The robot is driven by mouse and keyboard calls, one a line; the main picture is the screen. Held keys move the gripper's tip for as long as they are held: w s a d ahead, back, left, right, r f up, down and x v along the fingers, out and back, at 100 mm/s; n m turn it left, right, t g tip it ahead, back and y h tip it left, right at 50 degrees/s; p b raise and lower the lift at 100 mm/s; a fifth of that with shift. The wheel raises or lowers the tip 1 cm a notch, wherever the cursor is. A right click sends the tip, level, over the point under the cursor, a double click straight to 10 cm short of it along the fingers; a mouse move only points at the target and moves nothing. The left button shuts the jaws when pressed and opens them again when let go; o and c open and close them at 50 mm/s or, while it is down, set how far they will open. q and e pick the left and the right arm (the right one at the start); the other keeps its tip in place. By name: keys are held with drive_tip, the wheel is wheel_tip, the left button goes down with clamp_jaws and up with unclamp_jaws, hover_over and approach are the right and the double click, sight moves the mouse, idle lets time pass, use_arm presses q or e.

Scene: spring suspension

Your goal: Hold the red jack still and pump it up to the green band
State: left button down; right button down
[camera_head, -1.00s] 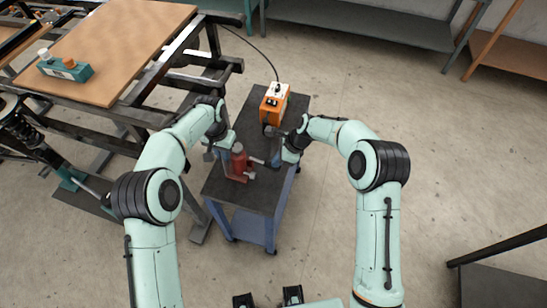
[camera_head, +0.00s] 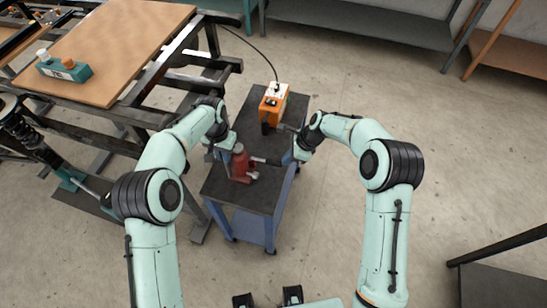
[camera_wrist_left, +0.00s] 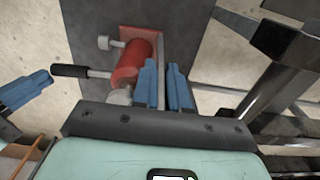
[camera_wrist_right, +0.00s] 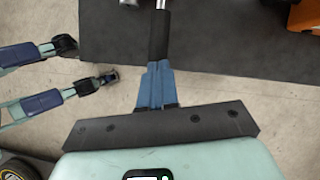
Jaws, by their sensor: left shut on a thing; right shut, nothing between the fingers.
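The red jack (camera_head: 240,166) stands on the dark top of a small cart. It also shows in the left wrist view (camera_wrist_left: 130,62), with its black-gripped handle (camera_wrist_left: 70,71) reaching out to the left there. My left gripper (camera_head: 229,152) is at the jack's side. My right gripper (camera_head: 291,156) is shut and empty. Its blue fingertips (camera_wrist_right: 158,66) are at the end of the black handle grip (camera_wrist_right: 160,35); I cannot tell whether they touch. No green band is discernible.
An orange box (camera_head: 273,104) with a black cable stands at the cart's far end. The cart top (camera_head: 250,196) is clear in front of the jack. A wooden-topped table (camera_head: 120,45) with a teal switch box (camera_head: 64,68) stands at the left. Open floor lies to the right.

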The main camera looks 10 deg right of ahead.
drive_tip(key=v, duration=1.1)
drive_tip(key=shift+r, duration=0.35)
drive_tip(key=shift+s+d, duration=0.1)
drive_tip(key=a, duration=0.3)
drive_tip(key=a+f, duration=0.1)
drive_tip(key=a, duration=0.1)
drive_tip(key=shift+w+a+f, duration=0.1)
drive_tip(key=shift+w+a, duration=0.05)
drive_tip(key=shift+w, duration=0.25)
drive_tip(key=shift+f, duration=0.1)
